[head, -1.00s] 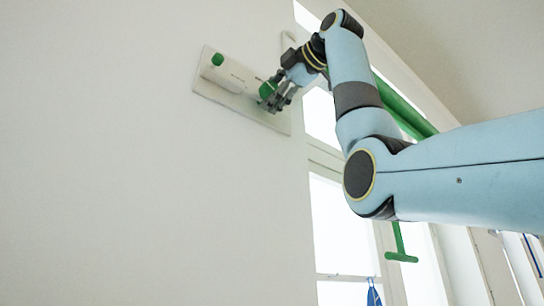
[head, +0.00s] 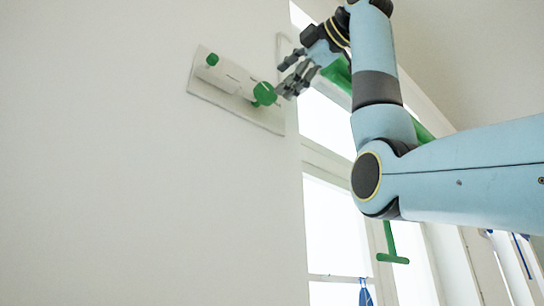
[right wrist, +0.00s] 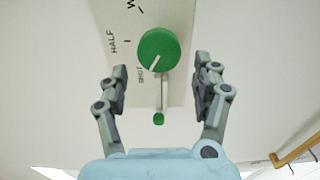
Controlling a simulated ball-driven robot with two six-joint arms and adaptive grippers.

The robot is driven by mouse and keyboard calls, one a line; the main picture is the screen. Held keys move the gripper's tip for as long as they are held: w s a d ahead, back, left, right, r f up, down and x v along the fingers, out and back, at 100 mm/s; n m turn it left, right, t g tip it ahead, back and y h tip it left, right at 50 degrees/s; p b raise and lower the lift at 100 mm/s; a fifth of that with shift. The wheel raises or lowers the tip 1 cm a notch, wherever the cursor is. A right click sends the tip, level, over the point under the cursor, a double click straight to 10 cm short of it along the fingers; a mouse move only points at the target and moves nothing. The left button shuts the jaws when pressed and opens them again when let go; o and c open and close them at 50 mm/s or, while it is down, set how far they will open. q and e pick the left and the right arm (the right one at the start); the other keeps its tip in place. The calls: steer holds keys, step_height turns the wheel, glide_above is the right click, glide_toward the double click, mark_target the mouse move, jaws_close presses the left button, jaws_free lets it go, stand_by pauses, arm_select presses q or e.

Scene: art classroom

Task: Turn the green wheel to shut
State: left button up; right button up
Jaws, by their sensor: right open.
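The green wheel (head: 264,94) sits on a pale panel (head: 240,112) fixed to the wall. In the right wrist view the wheel (right wrist: 159,49) is a round disc with a white mark near its lower left rim. The mark points down-left towards the printed word SHUT (right wrist: 141,76); HALF (right wrist: 113,42) is printed higher up. My right gripper (head: 288,78) is open and empty, to the right of the wheel and apart from it. In the wrist view its fingers (right wrist: 161,88) stand wide on either side, below the wheel. My left gripper is not in view.
A smaller green knob (head: 212,60) is at the panel's upper left. A small green tip (right wrist: 159,118) on a pale stem shows below the wheel in the wrist view. Windows (head: 335,235) lie right of the panel. The wall (head: 130,180) to the left is bare.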

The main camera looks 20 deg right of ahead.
steer(key=v, duration=0.4)
steer(key=shift+s+d, duration=0.1)
steer(key=shift+s, duration=0.15)
